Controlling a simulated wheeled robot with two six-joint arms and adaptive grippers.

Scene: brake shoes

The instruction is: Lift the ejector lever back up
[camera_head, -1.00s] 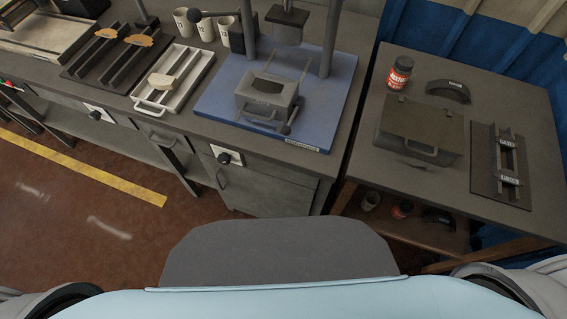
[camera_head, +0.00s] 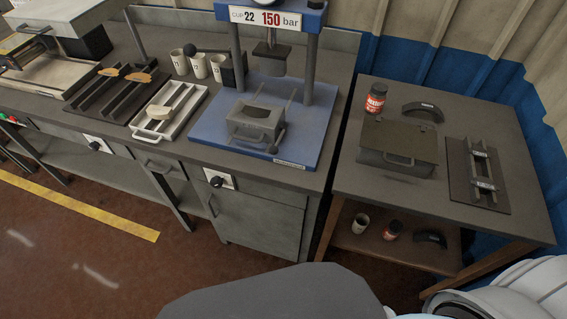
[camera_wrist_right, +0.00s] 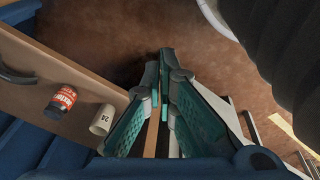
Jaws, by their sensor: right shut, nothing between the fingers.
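The blue press (camera_head: 330,125) stands on the workbench with a grey mould box (camera_head: 257,124) on its base, in the head view. A short lever with a dark knob (camera_head: 272,149), apparently the ejector lever, is at the box's front right corner and points down toward the front. No gripper is near it. My right gripper (camera_wrist_right: 161,92) shows only in the right wrist view. It is shut and empty, above the floor beside the side table's lower shelf. My left gripper is not in view.
Left of the press are a pale tray (camera_head: 142,131), a dark rack (camera_head: 78,100) and several cups. The side table (camera_head: 350,190) at right holds a red jar (camera_head: 376,98), a dark lidded box (camera_head: 398,145) and a fixture (camera_head: 478,175). Floor is clear in front of the bench.

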